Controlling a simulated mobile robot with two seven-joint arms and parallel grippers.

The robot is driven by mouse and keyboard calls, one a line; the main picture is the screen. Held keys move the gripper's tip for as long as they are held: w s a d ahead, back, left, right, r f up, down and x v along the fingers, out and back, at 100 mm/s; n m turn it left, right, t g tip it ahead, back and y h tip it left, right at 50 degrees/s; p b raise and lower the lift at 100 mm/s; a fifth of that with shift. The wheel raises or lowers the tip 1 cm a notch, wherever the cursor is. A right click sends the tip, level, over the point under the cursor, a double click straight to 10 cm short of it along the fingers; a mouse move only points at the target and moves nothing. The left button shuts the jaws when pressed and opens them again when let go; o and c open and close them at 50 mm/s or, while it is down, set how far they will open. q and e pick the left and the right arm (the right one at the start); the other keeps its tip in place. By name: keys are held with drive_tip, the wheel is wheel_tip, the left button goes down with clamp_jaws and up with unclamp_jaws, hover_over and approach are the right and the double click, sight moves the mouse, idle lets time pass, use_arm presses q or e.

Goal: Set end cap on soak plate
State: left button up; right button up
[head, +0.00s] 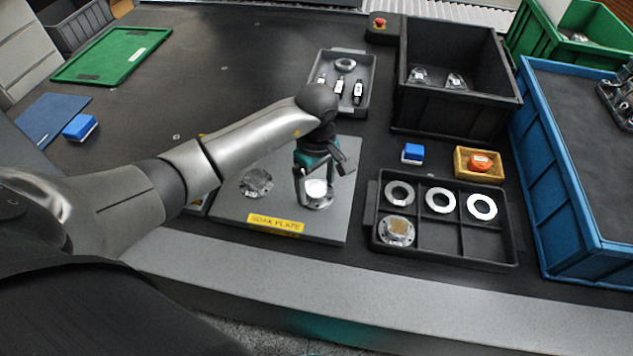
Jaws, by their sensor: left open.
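The grey soak plate (285,222) lies on the dark table, with a yellow label reading SOAK PLATE at its front edge. My left gripper (316,190) is over the right part of the plate, pointing down and open. A bright silver flanged part (318,203), which looks like an end cap, sits on the plate between its fingers. The fingers partly hide it, and I cannot tell whether they touch it. A second round metal part (256,182) lies on the plate to the left. My right gripper is not in view.
A black divided tray (462,244) to the right holds several rings and a flanged part. Behind the plate is a grey tray (368,97) with small parts. A tall black bin (450,110) and a blue bin (560,190) stand on the right. The table's back left is mostly clear.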

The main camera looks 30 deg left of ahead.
sight(317, 187)
use_arm(q)
wheel_tip(317, 187, up, 12)
drive_tip(key=p, duration=0.2)
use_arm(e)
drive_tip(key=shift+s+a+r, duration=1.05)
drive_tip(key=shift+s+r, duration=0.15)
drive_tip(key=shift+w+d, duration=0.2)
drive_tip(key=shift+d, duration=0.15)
